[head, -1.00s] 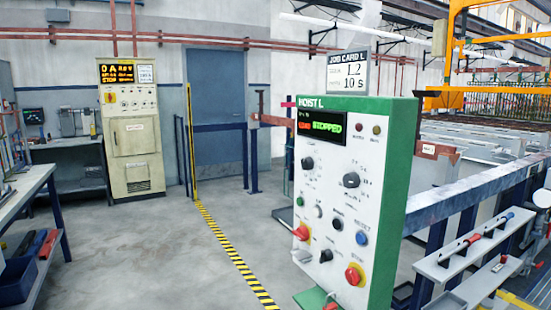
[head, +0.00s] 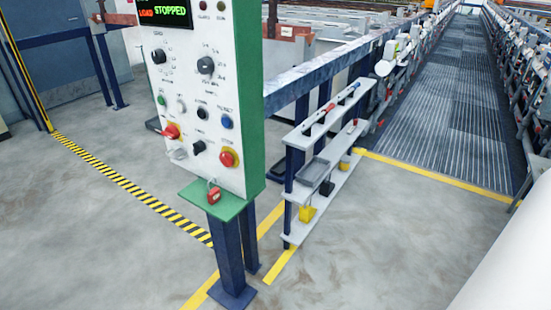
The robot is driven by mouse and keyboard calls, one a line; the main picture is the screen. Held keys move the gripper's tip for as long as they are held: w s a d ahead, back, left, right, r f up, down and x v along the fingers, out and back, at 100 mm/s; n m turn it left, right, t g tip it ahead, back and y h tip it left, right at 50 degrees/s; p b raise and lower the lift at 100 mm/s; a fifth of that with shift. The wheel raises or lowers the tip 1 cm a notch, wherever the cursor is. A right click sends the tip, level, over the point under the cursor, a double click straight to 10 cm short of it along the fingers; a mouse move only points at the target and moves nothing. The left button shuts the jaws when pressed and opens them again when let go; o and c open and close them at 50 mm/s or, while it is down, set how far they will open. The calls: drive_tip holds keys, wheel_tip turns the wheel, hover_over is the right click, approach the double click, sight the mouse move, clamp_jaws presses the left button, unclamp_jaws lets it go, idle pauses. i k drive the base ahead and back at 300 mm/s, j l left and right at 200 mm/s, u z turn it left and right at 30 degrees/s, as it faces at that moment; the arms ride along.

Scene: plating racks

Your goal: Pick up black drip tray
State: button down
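My gripper is not in view.
The hoist control panel (head: 240,120) stands left of the rack on a blue post (head: 229,250). A blue rail (head: 335,67) runs behind the rack. Grey floor (head: 370,240) in front is clear. A ribbed walkway (head: 440,110) extends back at the right, beyond a yellow line (head: 430,173).

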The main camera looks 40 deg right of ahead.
sight(278, 170)
drive_tip(key=i+j+u, duration=0.15)
drive_tip(key=i+u, duration=0.15)
drive_tip(key=i, duration=0.5)
drive_tip(key=i+u, duration=0.35)
drive_tip(key=i, duration=0.4)
drive_tip(key=i+z, duration=0.1)
drive_tip(key=i, duration=1.2)
drive_tip(key=i+z, duration=0.25)
drive_tip(key=i, duration=0.3)
drive_tip(key=i+j+z, duration=0.3)
drive_tip(key=i, duration=0.25)
drive_tip(key=i+l+z, duration=0.1)
drive_tip(key=i+z, duration=0.75)
drive_tip(key=i, duration=0.15)
drive_tip(key=i+z, duration=0.55)
drive_tip(key=z, duration=0.15)
drive_tip(key=i+z, duration=0.35)
drive_tip(key=i+l+z, duration=0.2)
drive_tip(key=i+z, duration=0.25)
drive_tip(key=i+l+z, duration=0.15)
drive_tip(key=i+z, duration=0.15)
drive_tip(key=z, duration=0.2)
